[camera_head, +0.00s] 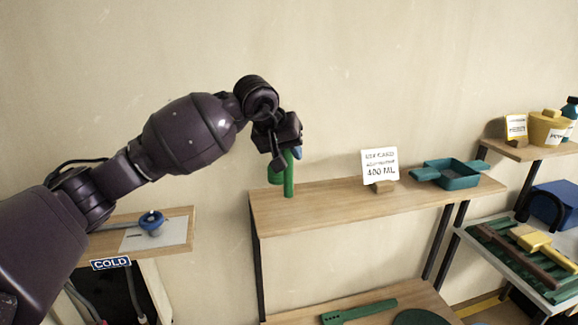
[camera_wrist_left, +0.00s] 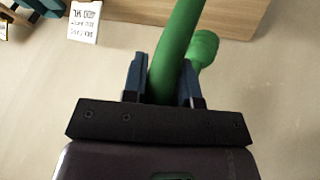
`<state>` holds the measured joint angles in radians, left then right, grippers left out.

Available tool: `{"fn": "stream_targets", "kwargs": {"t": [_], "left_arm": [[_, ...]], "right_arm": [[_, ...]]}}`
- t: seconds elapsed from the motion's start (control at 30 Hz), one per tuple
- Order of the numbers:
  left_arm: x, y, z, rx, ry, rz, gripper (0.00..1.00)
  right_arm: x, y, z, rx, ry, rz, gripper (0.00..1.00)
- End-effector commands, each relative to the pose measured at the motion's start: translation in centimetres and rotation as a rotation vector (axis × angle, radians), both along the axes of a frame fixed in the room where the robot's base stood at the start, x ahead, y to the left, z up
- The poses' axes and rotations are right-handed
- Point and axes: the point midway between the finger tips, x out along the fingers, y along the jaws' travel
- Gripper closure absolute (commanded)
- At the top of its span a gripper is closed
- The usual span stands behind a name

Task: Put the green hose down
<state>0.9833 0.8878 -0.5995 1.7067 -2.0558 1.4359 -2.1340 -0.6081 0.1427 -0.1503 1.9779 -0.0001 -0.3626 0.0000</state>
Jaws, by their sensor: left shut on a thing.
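The green hose (camera_head: 289,178) is in my left gripper (camera_head: 291,153) in the head view, over the left end of the wooden shelf (camera_head: 340,195). Its lower end overlaps the shelf top; I cannot tell whether it touches. In the left wrist view the hose (camera_wrist_left: 178,40) runs up between the two blue fingers of my left gripper (camera_wrist_left: 163,80), which are shut on it. A thicker green part (camera_wrist_left: 204,46) shows beside the right finger. My right gripper is in neither view.
A 400 ML sign (camera_head: 379,165) and a teal tray (camera_head: 458,175) stand further right on the shelf. A blue knob (camera_head: 151,222) sits on a board at the left. The shelf between hose and sign is clear.

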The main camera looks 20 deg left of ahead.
Motion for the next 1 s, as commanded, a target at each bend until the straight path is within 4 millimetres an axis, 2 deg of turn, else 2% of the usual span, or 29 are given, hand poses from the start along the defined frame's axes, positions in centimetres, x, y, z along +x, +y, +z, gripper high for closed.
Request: {"fn": "stream_targets", "kwargs": {"t": [0.17,0.43,0.77,0.8,0.93,1.0], "left_arm": [[0.0,0.0,-0.8,0.001,-0.002,0.0,1.0],[0.0,0.0,-3.9,-0.001,-0.001,0.0,1.0],[0.0,0.0,-4.2,0.001,-0.004,-0.001,1.0],[0.0,0.0,-4.3,0.001,-0.001,-0.001,0.69],[0.0,0.0,-4.2,0.001,-0.001,-0.001,0.49],[0.0,0.0,-4.2,0.001,-0.001,-0.001,0.48]], "right_arm": [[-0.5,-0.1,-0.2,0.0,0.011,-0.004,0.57],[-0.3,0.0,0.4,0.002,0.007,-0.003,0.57],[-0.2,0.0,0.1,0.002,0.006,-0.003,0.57],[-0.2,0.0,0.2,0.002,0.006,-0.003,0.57],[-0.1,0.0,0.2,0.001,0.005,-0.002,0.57],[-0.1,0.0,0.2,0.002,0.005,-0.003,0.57]]}}
